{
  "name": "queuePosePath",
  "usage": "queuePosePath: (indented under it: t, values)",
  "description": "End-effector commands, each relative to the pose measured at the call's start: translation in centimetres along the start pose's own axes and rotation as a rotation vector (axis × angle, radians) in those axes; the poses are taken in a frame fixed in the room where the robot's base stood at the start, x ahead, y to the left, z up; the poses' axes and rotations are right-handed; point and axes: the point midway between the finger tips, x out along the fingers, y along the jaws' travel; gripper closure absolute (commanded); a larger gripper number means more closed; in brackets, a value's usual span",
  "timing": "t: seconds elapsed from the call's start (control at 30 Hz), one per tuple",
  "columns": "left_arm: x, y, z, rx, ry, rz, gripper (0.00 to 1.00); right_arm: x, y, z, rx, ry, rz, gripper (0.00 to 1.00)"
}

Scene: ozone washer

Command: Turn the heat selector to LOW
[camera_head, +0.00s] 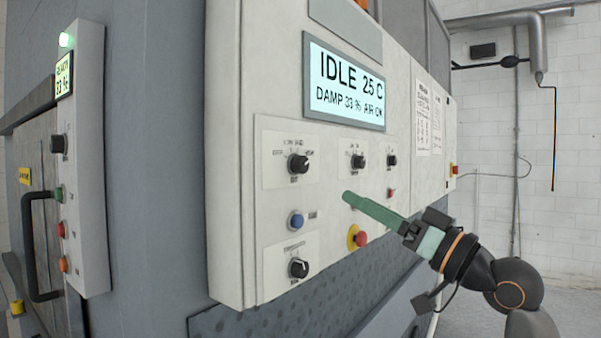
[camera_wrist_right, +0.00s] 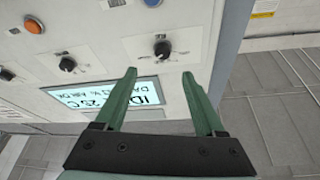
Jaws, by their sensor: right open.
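The control panel (camera_head: 335,215) carries several black rotary knobs with labels too small to read, so I cannot tell which is the heat selector. The upper left knob (camera_head: 299,164) also shows in the right wrist view (camera_wrist_right: 162,48), where it lies beyond and between the fingertips. The upper middle knob (camera_head: 357,160) and upper right knob (camera_head: 391,160) sit beside it; a lower knob (camera_head: 299,268) is below. My right gripper (camera_head: 346,197) is open and empty, its green fingers (camera_wrist_right: 160,73) apart and touching no knob. My left gripper is out of view.
The display (camera_head: 345,82) reads IDLE 25 C. A blue button (camera_head: 296,220) and a red stop button on yellow (camera_head: 359,238) are below the upper knobs. A side panel (camera_head: 90,200) and black door handle (camera_head: 33,245) are at left. Free floor lies right.

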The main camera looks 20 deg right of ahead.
Motion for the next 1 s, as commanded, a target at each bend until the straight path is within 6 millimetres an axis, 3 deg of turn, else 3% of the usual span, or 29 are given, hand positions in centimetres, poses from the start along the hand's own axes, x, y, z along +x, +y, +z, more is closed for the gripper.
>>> queuePosePath:
  t: [0.23,0.7,1.0]
  values:
    - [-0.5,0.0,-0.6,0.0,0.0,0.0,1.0,1.6,-0.5,-0.9,0.002,0.008,-0.011,0.28]
    - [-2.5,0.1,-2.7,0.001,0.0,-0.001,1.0,10.6,-0.5,-0.9,0.001,0.005,-0.009,0.28]
    - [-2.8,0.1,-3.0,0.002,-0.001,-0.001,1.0,12.5,-0.5,-0.7,-0.001,0.005,-0.008,0.28]
